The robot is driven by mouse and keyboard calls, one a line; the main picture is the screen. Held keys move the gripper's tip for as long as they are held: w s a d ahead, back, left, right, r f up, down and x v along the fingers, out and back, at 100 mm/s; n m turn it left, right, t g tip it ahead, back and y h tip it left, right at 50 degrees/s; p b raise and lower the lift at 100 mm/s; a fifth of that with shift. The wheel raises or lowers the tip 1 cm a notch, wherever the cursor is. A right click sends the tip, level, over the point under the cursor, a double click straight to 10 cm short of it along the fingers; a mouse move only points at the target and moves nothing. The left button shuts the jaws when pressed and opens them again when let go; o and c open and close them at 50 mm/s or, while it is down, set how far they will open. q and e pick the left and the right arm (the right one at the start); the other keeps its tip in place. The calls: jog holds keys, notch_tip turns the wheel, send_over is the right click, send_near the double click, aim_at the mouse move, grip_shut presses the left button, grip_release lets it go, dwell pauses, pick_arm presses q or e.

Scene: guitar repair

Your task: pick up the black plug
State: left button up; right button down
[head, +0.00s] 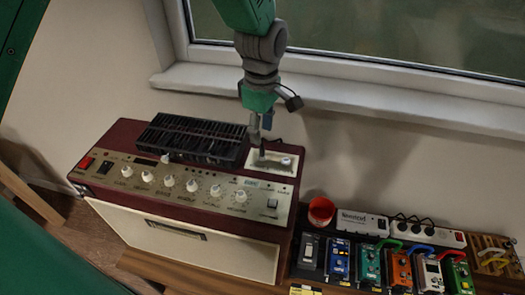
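My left gripper (260,132) hangs down from the top of the head view, over the right rear of a dark red amplifier (119,135). Its fingers point down at a pale plate (285,171) on the amplifier's top. A small dark upright piece (262,153), probably the black plug, stands at this plate directly below the fingertips. A thin dark cable seems to run beside it. The fingers overlap the plug from this angle, so I cannot tell whether they touch it or how far apart they are. My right gripper is out of view.
A black slatted box (190,138) sits on the amplifier, left of my gripper. White knobs line the front panel. A red cup (321,211), a white power strip (395,229) and several coloured pedals (370,264) stand to the right. The window sill (330,92) runs behind.

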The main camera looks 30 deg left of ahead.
aim_at(263, 147)
pick_arm(q)
jog(key=shift+s+d+f, duration=0.1)
jog(key=shift+d+f, duration=0.2)
jog(key=shift+f, duration=0.15)
jog(key=f, duration=0.3)
jog(key=f+p, duration=0.1)
jog(key=shift+s+a+f, duration=0.1)
jog(key=shift+s+f, duration=0.15)
jog(key=shift+w+a+f, duration=0.15)
jog(key=shift+a+f, duration=0.05)
jog(key=shift+f, duration=0.1)
jog(key=shift+d+r, duration=0.15)
grip_shut()
jog(key=shift+d, duration=0.2)
